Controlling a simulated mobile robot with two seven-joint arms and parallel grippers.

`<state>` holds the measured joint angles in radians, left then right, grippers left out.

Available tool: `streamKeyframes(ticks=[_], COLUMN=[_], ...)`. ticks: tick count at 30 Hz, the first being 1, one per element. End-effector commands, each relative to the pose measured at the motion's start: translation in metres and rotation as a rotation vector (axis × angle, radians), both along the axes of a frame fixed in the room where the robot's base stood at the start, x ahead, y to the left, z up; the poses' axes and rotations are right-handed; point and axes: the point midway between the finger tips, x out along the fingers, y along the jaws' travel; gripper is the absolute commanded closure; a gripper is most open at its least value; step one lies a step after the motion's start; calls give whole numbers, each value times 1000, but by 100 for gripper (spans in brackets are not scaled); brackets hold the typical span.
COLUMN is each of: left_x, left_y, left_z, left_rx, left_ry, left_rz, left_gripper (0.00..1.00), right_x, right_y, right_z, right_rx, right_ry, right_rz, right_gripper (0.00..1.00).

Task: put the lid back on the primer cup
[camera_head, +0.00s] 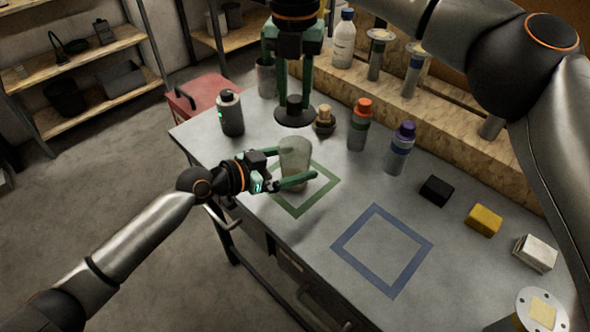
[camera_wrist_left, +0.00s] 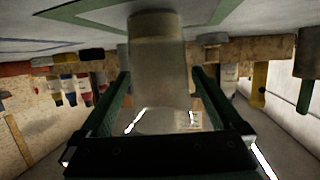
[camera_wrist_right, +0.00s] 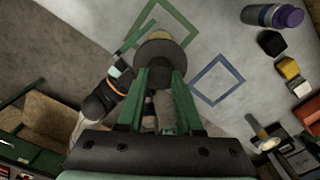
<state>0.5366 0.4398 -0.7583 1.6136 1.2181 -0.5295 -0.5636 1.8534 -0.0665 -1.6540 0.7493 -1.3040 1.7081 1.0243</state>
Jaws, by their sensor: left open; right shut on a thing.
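The primer cup (camera_head: 295,150) is a translucent grey-green cup standing upright on the green square outline (camera_head: 298,213). My left gripper (camera_head: 299,164) is open, with a finger on either side of the cup; in the left wrist view the cup (camera_wrist_left: 160,65) stands between the fingers with gaps at both sides. The lid is a dark round disc (camera_head: 295,118) with a knob on top. My right gripper (camera_head: 294,97) points down and is shut on the knob, holding the lid in the air above the cup's rim. In the right wrist view the lid (camera_wrist_right: 160,48) hides most of the cup.
Behind stand a grey bottle (camera_head: 230,114), a small knobbed item (camera_head: 324,120), an orange-capped bottle (camera_head: 359,126) and a purple-capped bottle (camera_head: 400,148). Black (camera_head: 436,190), yellow (camera_head: 483,220) and white (camera_head: 535,252) blocks lie to the right. The blue square (camera_head: 382,250) is empty.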

Motion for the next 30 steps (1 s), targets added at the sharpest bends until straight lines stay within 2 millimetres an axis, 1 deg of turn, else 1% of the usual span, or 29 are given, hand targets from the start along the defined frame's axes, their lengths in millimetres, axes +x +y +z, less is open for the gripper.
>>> streamKeyframes(ticks=[3,11,14,30], left_x=[2,2,2,2], left_y=[-4,-4,-4,-4], left_z=[-1,-1,-1,-2], left_rx=[0,1,1,1], left_ry=[-1,-1,-1,0], left_rz=[0,0,0,0], left_gripper=[0,0,10,71], right_x=[0,0,0,0], right_y=[0,0,0,0], right_z=[0,0,0,0], right_rx=[0,0,0,0], right_ry=[0,0,0,0], right_rz=[0,0,0,0], right_gripper=[100,100,100,100])
